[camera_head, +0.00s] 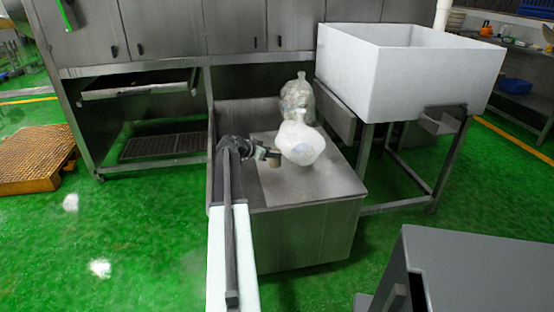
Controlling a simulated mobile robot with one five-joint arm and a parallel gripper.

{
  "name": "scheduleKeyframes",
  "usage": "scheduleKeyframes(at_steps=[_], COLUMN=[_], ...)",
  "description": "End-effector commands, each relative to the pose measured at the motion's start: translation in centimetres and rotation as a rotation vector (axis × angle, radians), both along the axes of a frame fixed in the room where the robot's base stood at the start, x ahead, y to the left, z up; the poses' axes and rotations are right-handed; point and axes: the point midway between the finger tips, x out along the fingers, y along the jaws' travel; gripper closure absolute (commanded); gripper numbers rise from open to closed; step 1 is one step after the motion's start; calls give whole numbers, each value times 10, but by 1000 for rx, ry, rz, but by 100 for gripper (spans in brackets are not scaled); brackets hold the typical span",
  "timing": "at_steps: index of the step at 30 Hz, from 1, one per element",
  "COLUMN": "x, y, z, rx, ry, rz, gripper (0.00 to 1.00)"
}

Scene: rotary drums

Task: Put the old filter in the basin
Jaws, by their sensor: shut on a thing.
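My gripper (268,154) is at the end of my arm, above the left part of a low steel box. It is shut on a small brownish piece, which I take to be the old filter (275,160). The filter is small in view, and its far side and details cannot be made out. The basin (400,72) is a large white open tub on a metal stand, to the right of and higher than my gripper. The basin's floor is mostly hidden by its front wall.
Two pale plastic bags (300,142) sit on the low steel box (315,180), just right of my gripper. Steel cabinets (170,30) line the back. A grey unit (470,275) stands at the front right. Green floor (130,240) is open at left.

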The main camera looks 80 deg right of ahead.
Motion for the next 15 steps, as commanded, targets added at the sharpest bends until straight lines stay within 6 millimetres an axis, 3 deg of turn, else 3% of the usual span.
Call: scheduleKeyframes(at_steps=[1,5,11,15], x=[-2,-6,-8,-8], y=[-17,-34,-37,-37], z=[-2,-4,-5,-24], rx=[0,-1,0,0], ry=[0,0,0,0], rz=[-1,0,0,1], gripper=[94,94,94,94])
